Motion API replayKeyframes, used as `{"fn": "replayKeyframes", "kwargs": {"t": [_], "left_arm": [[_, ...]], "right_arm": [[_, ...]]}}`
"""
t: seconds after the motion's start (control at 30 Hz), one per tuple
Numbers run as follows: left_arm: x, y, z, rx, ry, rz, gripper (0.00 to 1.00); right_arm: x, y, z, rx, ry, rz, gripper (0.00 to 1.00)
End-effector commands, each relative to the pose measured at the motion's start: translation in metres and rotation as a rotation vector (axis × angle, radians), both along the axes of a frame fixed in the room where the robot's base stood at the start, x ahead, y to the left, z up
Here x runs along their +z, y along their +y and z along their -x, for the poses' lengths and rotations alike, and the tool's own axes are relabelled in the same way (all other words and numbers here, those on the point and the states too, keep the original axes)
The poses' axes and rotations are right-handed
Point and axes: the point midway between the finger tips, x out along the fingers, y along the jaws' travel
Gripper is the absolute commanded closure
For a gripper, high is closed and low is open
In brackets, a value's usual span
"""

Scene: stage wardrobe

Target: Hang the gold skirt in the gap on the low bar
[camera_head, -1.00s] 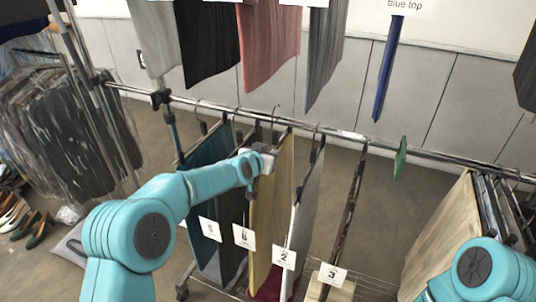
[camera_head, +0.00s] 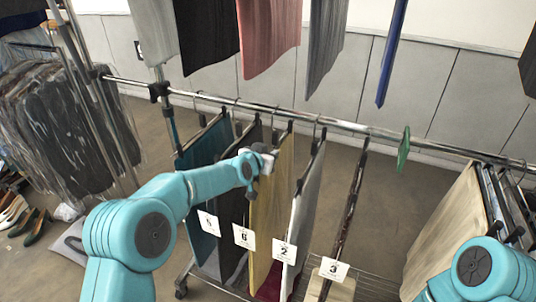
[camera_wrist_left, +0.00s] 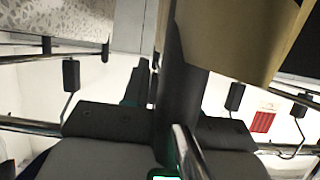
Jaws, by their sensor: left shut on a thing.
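The gold skirt (camera_head: 268,220) hangs upright at the low bar (camera_head: 350,127), between a dark skirt (camera_head: 232,195) and a pale grey one (camera_head: 308,200). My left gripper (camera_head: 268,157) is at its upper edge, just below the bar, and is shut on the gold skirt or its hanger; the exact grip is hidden. In the left wrist view the gold cloth (camera_wrist_left: 235,35) fills the upper right. I cannot tell whether its hook rests on the bar. My right gripper is out of view; only its arm shows at lower right.
A teal skirt (camera_head: 200,190) hangs left of the dark one. A dark narrow garment (camera_head: 346,215) hangs right, then a bare stretch of bar with a green tag (camera_head: 403,150). Other garments (camera_head: 270,35) hang above.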

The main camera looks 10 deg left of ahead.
Motion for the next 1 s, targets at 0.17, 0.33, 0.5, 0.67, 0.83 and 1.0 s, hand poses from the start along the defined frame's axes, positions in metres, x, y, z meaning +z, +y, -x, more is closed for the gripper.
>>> {"fn": "replayKeyframes", "kwargs": {"t": [0.17, 0.33, 0.5, 0.67, 0.83, 1.0], "left_arm": [[0.003, 0.000, -0.001, 0.002, -0.005, 0.001, 0.66], [0.002, 0.000, 0.000, 0.001, -0.003, 0.001, 0.43], [0.000, 0.000, 0.000, -0.001, 0.002, 0.000, 0.43], [0.004, 0.003, 0.008, 0.000, 0.000, 0.000, 0.43], [0.018, 0.012, 0.037, 0.000, -0.002, 0.001, 0.43], [0.036, 0.025, 0.077, 0.001, -0.004, 0.001, 0.43]], "right_arm": [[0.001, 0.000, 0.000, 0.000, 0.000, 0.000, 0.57], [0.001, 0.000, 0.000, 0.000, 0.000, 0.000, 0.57], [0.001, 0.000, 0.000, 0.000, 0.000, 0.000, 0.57], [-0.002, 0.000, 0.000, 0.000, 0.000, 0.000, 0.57], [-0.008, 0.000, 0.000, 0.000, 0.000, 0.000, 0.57], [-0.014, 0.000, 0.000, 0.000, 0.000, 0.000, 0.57]]}}
